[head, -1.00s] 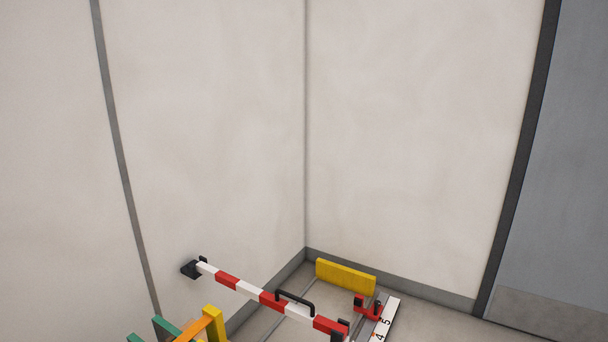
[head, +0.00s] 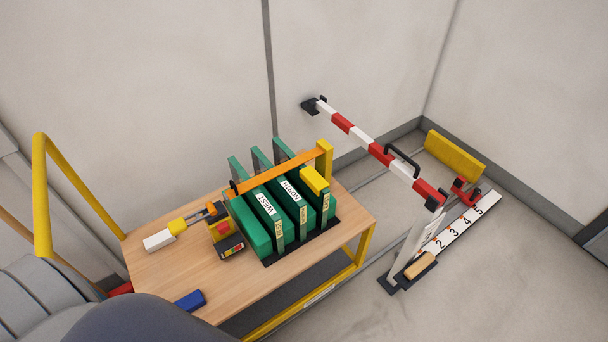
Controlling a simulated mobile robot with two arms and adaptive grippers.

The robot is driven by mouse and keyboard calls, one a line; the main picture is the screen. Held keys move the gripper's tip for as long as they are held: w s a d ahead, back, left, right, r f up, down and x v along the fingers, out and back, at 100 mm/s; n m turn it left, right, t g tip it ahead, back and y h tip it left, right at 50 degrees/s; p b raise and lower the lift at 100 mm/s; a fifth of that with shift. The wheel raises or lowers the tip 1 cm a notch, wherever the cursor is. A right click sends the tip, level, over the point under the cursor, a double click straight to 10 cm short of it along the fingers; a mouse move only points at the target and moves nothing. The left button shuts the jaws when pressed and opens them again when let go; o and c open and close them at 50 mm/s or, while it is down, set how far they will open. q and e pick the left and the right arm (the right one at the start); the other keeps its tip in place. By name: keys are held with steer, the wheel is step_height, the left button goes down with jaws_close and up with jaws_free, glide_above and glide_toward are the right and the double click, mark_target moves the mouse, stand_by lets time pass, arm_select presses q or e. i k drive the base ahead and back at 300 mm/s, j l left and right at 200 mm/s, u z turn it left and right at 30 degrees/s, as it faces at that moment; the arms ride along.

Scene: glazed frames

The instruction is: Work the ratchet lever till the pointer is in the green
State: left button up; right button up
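A ratchet (head: 221,229) with a yellow body and a red spot sits at the left end of an orange strap (head: 262,181). A lever (head: 192,219) with a yellow part and a white end (head: 158,240) reaches left from it over the wooden table. A small dark gauge (head: 232,246) with coloured patches stands just in front of the ratchet; its pointer is too small to read. The strap runs over several upright green frames (head: 243,222), labelled WEST and NORTH among others, to a yellow post (head: 325,160). Neither gripper is in view.
The table (head: 347,214) has a blue block (head: 190,300) near its front edge and a yellow rail (head: 45,200) at left. A red-and-white barrier (head: 368,143) and numbered strip (head: 462,228) stand right. Grey parts, apparently mine, cover the lower left.

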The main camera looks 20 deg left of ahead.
mark_target(179, 225)
steer(key=k+j+u, duration=0.1)
steer(key=u, duration=0.4)
steer(key=j+u, duration=0.35)
steer(key=u, duration=0.15)
steer(key=j+u, duration=0.25)
steer(key=u, duration=0.25)
